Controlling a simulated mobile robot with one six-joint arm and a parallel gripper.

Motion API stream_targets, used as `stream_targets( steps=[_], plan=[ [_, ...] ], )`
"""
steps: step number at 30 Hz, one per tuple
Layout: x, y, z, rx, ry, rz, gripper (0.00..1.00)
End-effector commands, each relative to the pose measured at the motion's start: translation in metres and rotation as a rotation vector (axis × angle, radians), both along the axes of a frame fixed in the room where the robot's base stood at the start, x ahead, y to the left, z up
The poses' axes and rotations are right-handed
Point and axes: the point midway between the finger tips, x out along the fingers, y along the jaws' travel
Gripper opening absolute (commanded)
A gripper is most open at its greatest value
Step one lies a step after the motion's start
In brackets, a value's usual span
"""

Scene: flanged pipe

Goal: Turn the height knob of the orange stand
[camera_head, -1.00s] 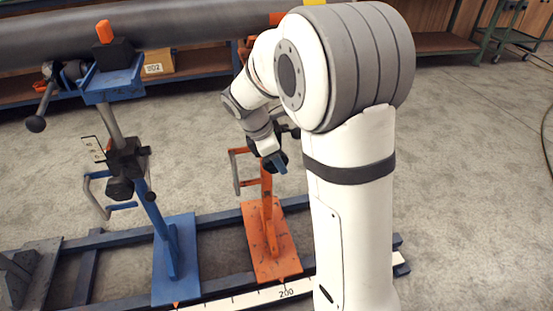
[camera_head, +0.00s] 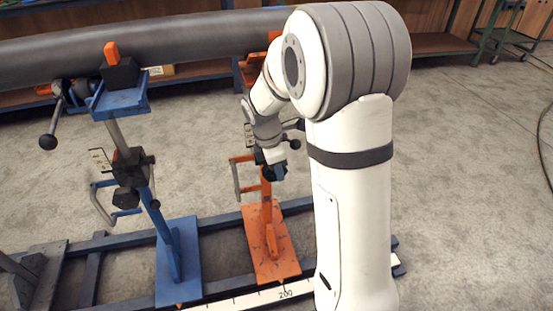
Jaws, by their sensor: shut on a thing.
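The orange stand (camera_head: 268,245) stands on the floor rails in the middle of the picture, its upper part mostly behind my arm. My gripper (camera_head: 272,170) is at the stand's post, shut on the dark height knob (camera_head: 277,174). The fingers and most of the knob are small and partly hidden, so the exact grip is hard to see. A black ball-ended handle (camera_head: 294,144) sticks out to the right just above my gripper.
A blue stand (camera_head: 177,255) with its own dark knob (camera_head: 127,200) and crank handle stands to the left. A long grey pipe (camera_head: 190,42) runs across above. A white scale strip (camera_head: 240,302) lies in front. Open floor is at right.

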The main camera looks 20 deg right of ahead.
Motion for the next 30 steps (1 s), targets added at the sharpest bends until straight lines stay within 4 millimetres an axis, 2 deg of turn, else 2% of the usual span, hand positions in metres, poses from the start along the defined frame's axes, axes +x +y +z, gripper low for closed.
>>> stream_targets(
  steps=[1,6,15,16,24,30],
  plan=[
    [-0.0014,-0.0008,0.0042,0.024,0.006,-0.003,0.03],
    [-0.0010,-0.0006,0.0008,0.070,0.002,-0.003,0.03],
    [-0.0007,-0.0002,-0.0010,0.074,0.000,-0.002,0.03],
    [-0.0007,-0.0002,-0.0010,0.074,0.000,-0.002,0.26],
    [-0.0003,-0.0002,-0.0008,0.074,-0.001,-0.001,0.47],
    [-0.0001,-0.0001,-0.0003,0.073,-0.002,-0.001,0.47]
  ],
)
